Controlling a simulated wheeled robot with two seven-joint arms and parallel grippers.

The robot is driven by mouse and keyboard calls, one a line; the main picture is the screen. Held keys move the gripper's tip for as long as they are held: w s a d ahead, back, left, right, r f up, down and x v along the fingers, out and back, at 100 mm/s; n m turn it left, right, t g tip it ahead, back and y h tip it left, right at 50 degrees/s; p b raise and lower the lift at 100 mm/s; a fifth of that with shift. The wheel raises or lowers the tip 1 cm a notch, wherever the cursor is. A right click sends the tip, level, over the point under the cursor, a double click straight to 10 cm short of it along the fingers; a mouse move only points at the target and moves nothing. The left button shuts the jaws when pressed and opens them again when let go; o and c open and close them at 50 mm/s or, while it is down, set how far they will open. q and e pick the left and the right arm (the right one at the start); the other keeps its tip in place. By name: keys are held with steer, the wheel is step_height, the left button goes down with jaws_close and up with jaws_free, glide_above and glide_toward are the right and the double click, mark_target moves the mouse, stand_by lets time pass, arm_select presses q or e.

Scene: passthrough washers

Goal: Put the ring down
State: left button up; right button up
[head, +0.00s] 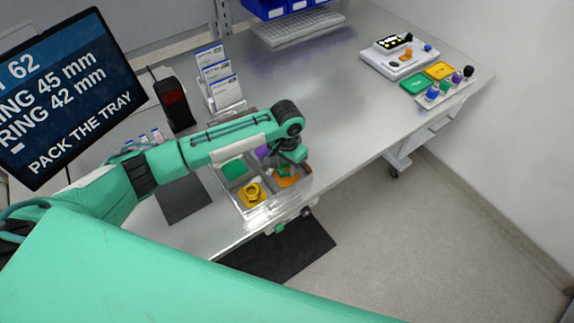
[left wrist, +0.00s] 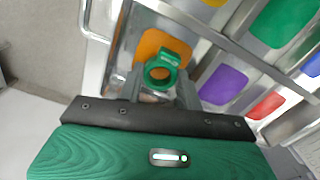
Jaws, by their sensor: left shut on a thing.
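A green ring (left wrist: 168,58) with a raised tab sits between the fingers of my left gripper (left wrist: 161,88) in the left wrist view. The gripper is shut on it. The ring is over the compartment with the orange pad (left wrist: 146,42); whether it touches the pad I cannot tell. In the head view my left gripper (head: 287,164) points down into the right side of the metal tray (head: 226,189), and the orange pad (head: 290,182) shows beneath it. A yellow ring (head: 253,192) lies on the yellow pad in the tray's front compartment. My right gripper is not in view.
The tray also has a green pad (head: 234,168) and a purple pad (head: 262,152), with raised dividers between. A card holder (head: 221,86) and a screen (head: 66,95) stand to the left. Colored parts lie on a board (head: 447,88) far right. The mid-table is clear.

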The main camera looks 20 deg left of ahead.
arm_select(q)
steer(key=shift+f, duration=0.8)
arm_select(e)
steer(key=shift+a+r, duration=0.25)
arm_select(q)
steer(key=shift+f, duration=0.15)
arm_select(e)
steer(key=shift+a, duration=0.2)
arm_select(q)
steer(key=o, duration=1)
steer(key=shift+c, duration=0.2)
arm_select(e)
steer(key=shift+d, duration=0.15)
